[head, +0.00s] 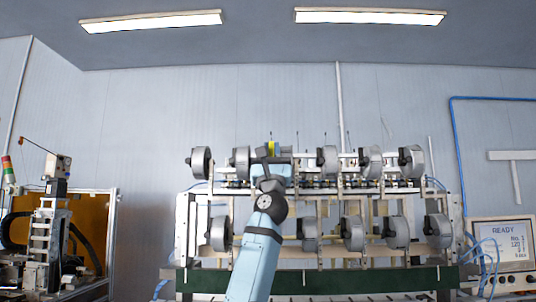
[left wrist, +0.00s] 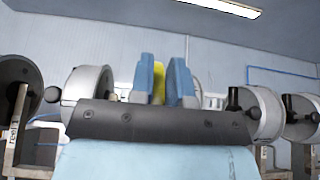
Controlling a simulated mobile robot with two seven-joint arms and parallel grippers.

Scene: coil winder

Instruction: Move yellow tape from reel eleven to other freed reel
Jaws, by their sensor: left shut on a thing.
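My left gripper (head: 273,149) is raised in front of the upper row of the coil winder. In the left wrist view its two blue fingers (left wrist: 166,82) are shut on the yellow tape (left wrist: 158,86), seen edge-on between them. The tape also shows as a small yellow patch in the head view (head: 271,147). Grey reels sit on both sides of the gripper, one on the left (head: 241,160) and one on the right (head: 327,160). My right gripper is not in view.
The winder has an upper and a lower row of grey reels, including a lower one (head: 309,233). My arm hides part of the frame. A green beam (head: 400,280) runs along the front. A monitor (head: 502,243) reading READY stands right; another machine (head: 48,235) stands left.

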